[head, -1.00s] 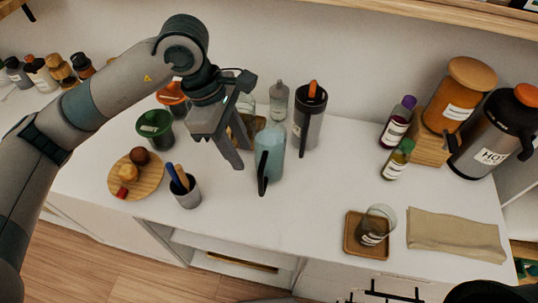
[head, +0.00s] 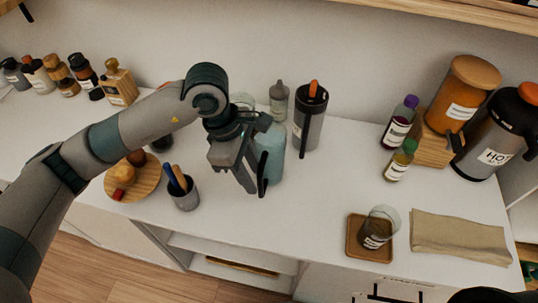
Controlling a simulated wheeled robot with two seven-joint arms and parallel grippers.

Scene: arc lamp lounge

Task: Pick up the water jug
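The water jug (head: 273,150) is pale blue and translucent, with a dark handle (head: 262,178) on its front left side. It stands upright on the white counter. My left gripper (head: 251,181) is at the jug's left side, with its fingertips low and close beside the handle. The gripper hides part of the jug's left side. I cannot tell whether the fingers are around the handle or touching it, or how far apart they are. My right gripper is not in view.
A dark tumbler (head: 310,118) and a grey bottle (head: 279,101) stand close behind the jug. A utensil cup (head: 185,200) and a round wooden board (head: 143,190) are to the left. A glass (head: 377,229) on a small tray (head: 353,249) is to the right. The counter's middle front is clear.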

